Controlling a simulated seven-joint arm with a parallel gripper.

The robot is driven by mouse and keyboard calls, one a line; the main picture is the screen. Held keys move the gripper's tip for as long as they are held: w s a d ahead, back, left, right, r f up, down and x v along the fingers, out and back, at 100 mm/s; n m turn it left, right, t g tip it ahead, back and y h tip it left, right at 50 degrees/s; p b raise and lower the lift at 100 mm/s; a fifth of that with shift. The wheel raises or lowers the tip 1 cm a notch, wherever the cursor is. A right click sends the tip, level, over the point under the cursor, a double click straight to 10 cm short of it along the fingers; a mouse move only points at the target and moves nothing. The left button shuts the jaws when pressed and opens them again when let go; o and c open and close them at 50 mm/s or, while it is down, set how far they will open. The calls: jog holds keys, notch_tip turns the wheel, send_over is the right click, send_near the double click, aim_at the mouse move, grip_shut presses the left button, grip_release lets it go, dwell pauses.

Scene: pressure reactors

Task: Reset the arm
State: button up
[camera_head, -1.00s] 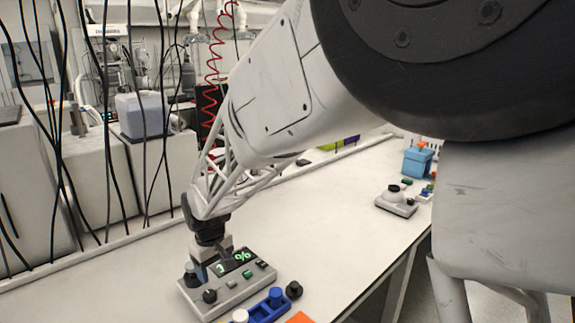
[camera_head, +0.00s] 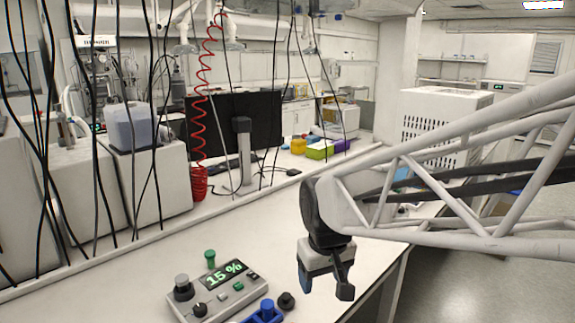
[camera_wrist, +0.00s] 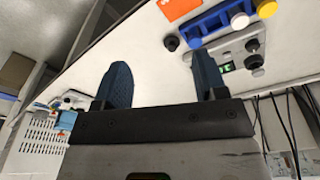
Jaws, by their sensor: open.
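My gripper (camera_head: 325,288) is raised over the front edge of the bench, right of the grey control box (camera_head: 240,303), and touches nothing. In the wrist view its two dark blue fingers (camera_wrist: 161,78) stand apart with nothing between them. The control box has a lit green display reading 15 %, a large grey-topped knob at its left and smaller knobs and buttons. It shows at the upper right of the wrist view (camera_wrist: 239,44), beyond the fingers.
A green-topped piece (camera_head: 210,258) stands behind the box. A blue holder (camera_head: 264,313) and a black cap (camera_head: 286,300) are in front. A monitor (camera_head: 262,125), red coiled hose (camera_head: 203,110) and hanging black cables stand behind.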

jog(key=s+d+m+t, duration=0.1)
jog(key=s+d+m, duration=0.3)
jog(key=s+d, duration=0.7)
jog(key=s, duration=0.3)
jog(key=shift+s+d+r, duration=0.25)
jog(key=shift+s+d, duration=0.1)
jog(key=shift+s, duration=0.05)
jog(key=shift+h, duration=0.3)
jog(key=shift+c, duration=0.4)
